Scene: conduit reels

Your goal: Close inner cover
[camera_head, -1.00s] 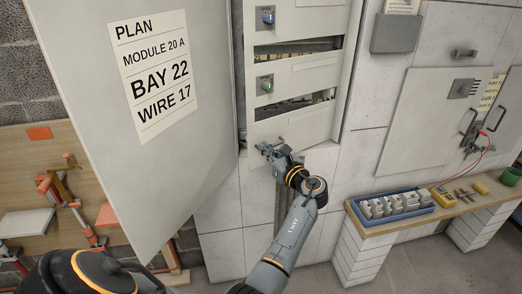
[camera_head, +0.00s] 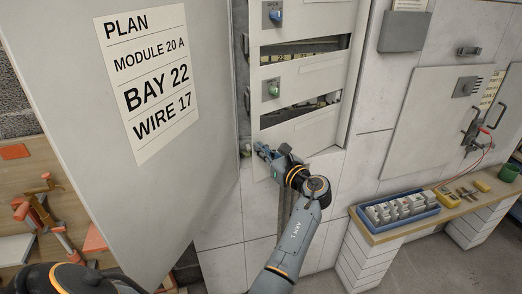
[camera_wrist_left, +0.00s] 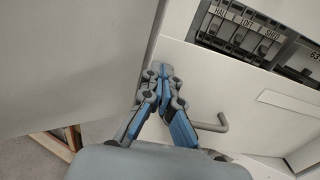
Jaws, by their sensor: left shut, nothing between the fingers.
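The inner cover (camera_head: 309,77) is a pale panel with slots in the grey cabinet, right of the open outer door. Its lower part (camera_wrist_left: 215,92) fills the right of the left wrist view. A dark gap shows along its left edge in the head view; I cannot tell how far ajar it stands. My left gripper (camera_head: 262,150) is at the cover's lower left, fingers shut and empty. In the left wrist view, the shut fingers (camera_wrist_left: 162,78) are just left of a grey bent handle (camera_wrist_left: 212,125) on the cover. I cannot tell whether they touch the panel. My right gripper is out of view.
The open outer door (camera_head: 190,190), with a PLAN sheet (camera_head: 150,75), stands left of my left arm. A bench (camera_head: 400,232) at the right holds a blue tray (camera_head: 420,217) of modules. A grey wall box (camera_head: 402,32) hangs at the upper right.

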